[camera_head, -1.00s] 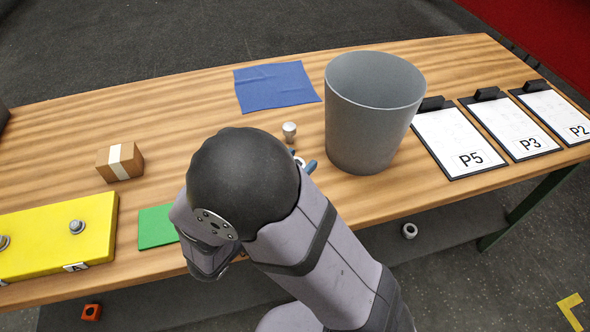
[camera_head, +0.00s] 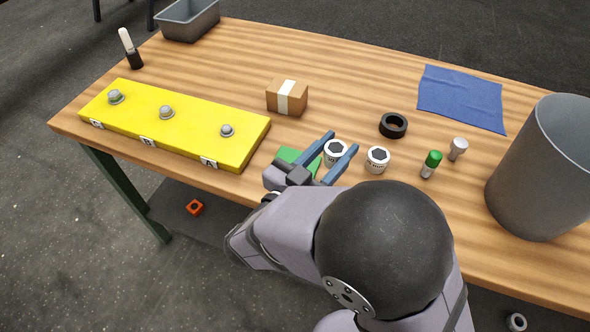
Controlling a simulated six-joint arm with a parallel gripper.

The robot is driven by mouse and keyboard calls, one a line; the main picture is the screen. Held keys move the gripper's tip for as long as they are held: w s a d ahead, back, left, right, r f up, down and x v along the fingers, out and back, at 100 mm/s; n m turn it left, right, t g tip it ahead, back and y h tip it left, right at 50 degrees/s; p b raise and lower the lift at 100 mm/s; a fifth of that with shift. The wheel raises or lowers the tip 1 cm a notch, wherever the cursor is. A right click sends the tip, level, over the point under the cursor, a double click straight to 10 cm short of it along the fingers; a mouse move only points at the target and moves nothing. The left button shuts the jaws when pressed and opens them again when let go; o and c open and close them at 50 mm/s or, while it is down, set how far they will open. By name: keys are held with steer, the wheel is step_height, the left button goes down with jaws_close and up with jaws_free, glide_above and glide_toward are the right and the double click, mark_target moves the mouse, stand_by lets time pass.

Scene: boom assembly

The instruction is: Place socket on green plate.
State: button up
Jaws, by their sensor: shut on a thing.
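My gripper (camera_head: 343,142) is shut on a silver socket (camera_head: 335,155) with a dark hexagonal opening. Its blue fingers are on either side of the socket, which stands upright. The green plate (camera_head: 290,155) lies on the table just left of the socket, near the front edge, and my gripper covers part of it. I cannot tell whether the held socket touches the table or plate. A second silver socket (camera_head: 377,160) stands upright to the right of my gripper, apart from it.
A yellow block with bolts (camera_head: 190,138) lies to the left. A cardboard box (camera_head: 287,96) stands behind the plate. A black ring (camera_head: 393,125), green-topped piece (camera_head: 432,163) and silver piece (camera_head: 458,148) are to the right, before a blue cloth (camera_head: 460,97) and grey bin (camera_head: 545,170).

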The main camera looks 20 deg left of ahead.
mark_target(294, 156)
steer(key=w+a+r+n+y, duration=0.25)
steer(key=a+y, duration=0.25)
steer(key=a, duration=0.5)
steer(key=shift+n+t, duration=0.3)
steer(key=shift+n, duration=0.05)
steer(key=shift+s+d+f, duration=0.1)
steer(key=shift+s+f, duration=0.05)
steer(key=shift+f, duration=1.55)
steer(key=shift+s+d+f, duration=0.1)
steer(key=shift+f, duration=1.6)
steer(key=shift+s+d+f, duration=0.1)
steer(key=shift+s+f, duration=0.05)
steer(key=shift+f, duration=1.55)
steer(key=shift+f, duration=0.2)
steer(key=o, duration=1.2)
